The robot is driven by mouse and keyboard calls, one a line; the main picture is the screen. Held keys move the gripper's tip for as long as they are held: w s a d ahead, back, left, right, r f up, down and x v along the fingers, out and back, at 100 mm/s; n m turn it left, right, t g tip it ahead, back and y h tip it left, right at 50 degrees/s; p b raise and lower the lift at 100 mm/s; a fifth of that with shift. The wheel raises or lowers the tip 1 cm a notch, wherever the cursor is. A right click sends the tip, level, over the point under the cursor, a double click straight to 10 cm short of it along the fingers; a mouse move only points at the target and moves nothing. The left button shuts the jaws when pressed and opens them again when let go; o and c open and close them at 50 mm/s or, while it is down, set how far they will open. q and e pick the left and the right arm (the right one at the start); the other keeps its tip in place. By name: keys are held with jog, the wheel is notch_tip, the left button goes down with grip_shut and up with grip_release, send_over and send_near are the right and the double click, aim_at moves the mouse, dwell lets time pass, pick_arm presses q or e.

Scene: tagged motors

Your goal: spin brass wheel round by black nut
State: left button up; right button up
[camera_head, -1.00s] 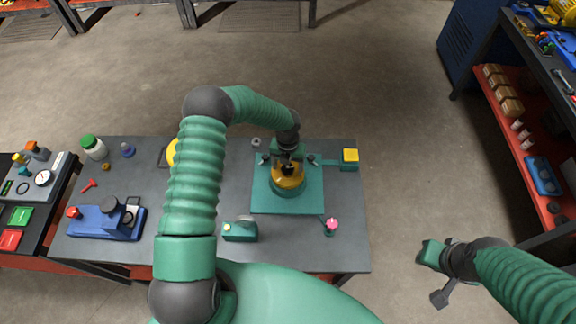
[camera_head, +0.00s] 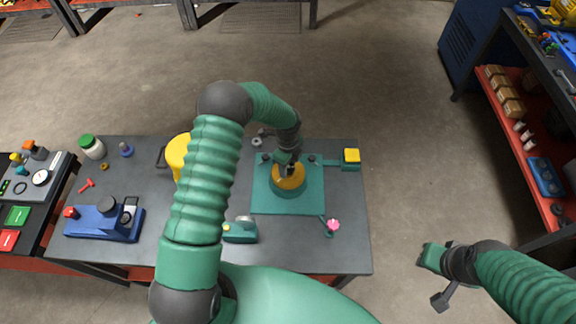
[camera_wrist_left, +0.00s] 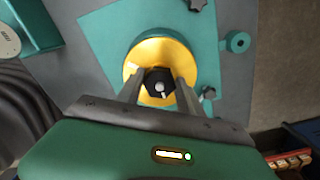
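The brass wheel (camera_head: 291,182) is a yellow disc on a round green base in the middle of the green plate. The black nut (camera_wrist_left: 158,82) is a dark hexagon with a pale centre at the middle of the wheel (camera_wrist_left: 152,54) in the left wrist view. My left gripper (camera_head: 287,168) is over the wheel, pointing down. In the wrist view its two fingers (camera_wrist_left: 160,84) lie on opposite sides of the nut, close against it. In the head view the gripper hides the nut. My right gripper (camera_head: 440,284) hangs off the table at the right; its opening is unclear.
The green plate (camera_head: 262,201) has dark knobs along its far edge and a pink knob (camera_head: 333,225) near its front right corner. A small green device (camera_head: 239,233) and a blue device (camera_head: 103,221) stand left.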

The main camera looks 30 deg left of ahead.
pick_arm(q)
jog(key=c, duration=0.5)
jog(key=m, duration=0.4)
jog(key=shift+r+p, duration=0.1)
jog(key=shift+p, duration=0.3)
jog(key=m, duration=0.3)
jog(key=shift+d, duration=0.1)
jog(key=m+p, duration=0.1)
jog(key=m, duration=0.7)
jog(key=o, duration=1.3)
